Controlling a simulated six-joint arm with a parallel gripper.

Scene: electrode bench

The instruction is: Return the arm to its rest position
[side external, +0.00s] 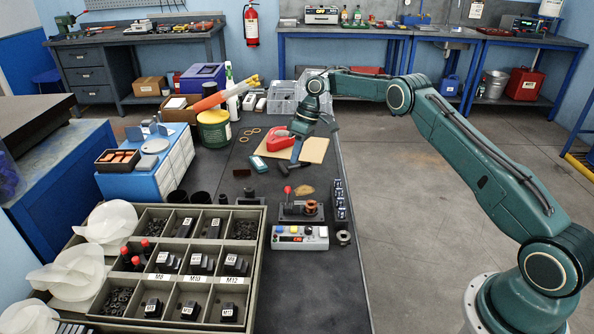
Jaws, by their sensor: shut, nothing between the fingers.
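My green arm reaches in from the right, over the dark bench (345,283). My gripper (296,158) points down at its end, over the middle of the bench near a tan board (316,149). Its fingers look shut and hold nothing. A red tool (277,141) lies just left of the fingers, and a small teal meter (258,163) lies nearer the camera. I cannot tell the exact height of the fingertips above the bench.
A divided tray (262,232) with labelled dark parts fills the near left. A control box (286,238) with coloured buttons and a small fixture (301,211) stand beside it. Clear bins (283,98) and a yellow-green can (214,129) stand farther back. Open floor lies right of the bench.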

